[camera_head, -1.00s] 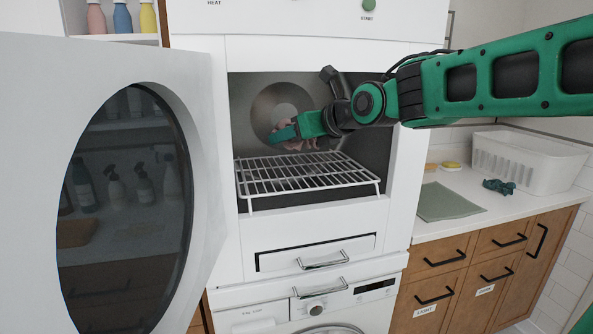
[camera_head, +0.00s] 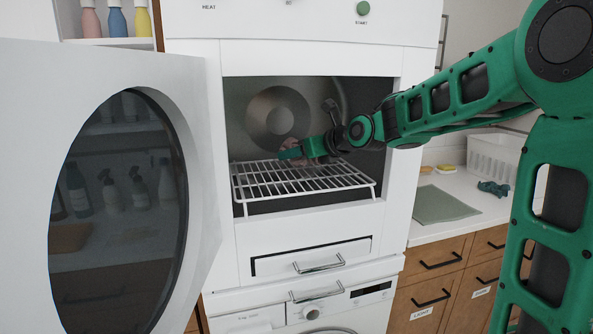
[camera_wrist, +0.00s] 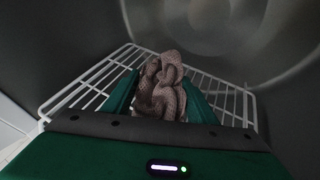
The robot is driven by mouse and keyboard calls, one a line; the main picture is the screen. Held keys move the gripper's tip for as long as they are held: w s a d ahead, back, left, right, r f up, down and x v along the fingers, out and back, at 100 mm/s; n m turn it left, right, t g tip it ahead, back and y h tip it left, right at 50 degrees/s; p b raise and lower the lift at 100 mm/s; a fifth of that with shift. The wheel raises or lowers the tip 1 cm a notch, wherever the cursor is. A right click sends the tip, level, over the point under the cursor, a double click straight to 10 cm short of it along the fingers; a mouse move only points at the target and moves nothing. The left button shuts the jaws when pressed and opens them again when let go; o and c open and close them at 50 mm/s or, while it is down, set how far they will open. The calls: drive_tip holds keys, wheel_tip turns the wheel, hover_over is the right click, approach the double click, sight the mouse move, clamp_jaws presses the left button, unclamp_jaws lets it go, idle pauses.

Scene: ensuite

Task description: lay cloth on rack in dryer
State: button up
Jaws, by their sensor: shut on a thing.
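The dryer (camera_head: 232,225) is a white cabinet with its drum space open. A white wire rack (camera_head: 290,183) stands inside it; it also shows in the wrist view (camera_wrist: 90,89). My gripper (camera_head: 296,153) is inside the dryer, low over the rack's back part. In the wrist view my gripper (camera_wrist: 160,98) is shut on a bunched pinkish-grey knitted cloth (camera_wrist: 160,80). The cloth (camera_head: 318,148) is mostly hidden behind my gripper in the head view. I cannot tell whether the cloth touches the rack.
The dryer door (camera_head: 195,180) stands open at the left. The rack's front is bare.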

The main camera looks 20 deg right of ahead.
sight(298, 175)
drive_tip(key=shift+w+d+f, duration=0.3)
drive_tip(key=shift+w+f, duration=0.05)
drive_tip(key=shift+w, duration=0.15)
wheel_tip(298, 175, down, 4)
drive_tip(key=shift+f, duration=0.1)
drive_tip(key=o, duration=1.1)
drive_tip(key=shift+c, duration=0.2)
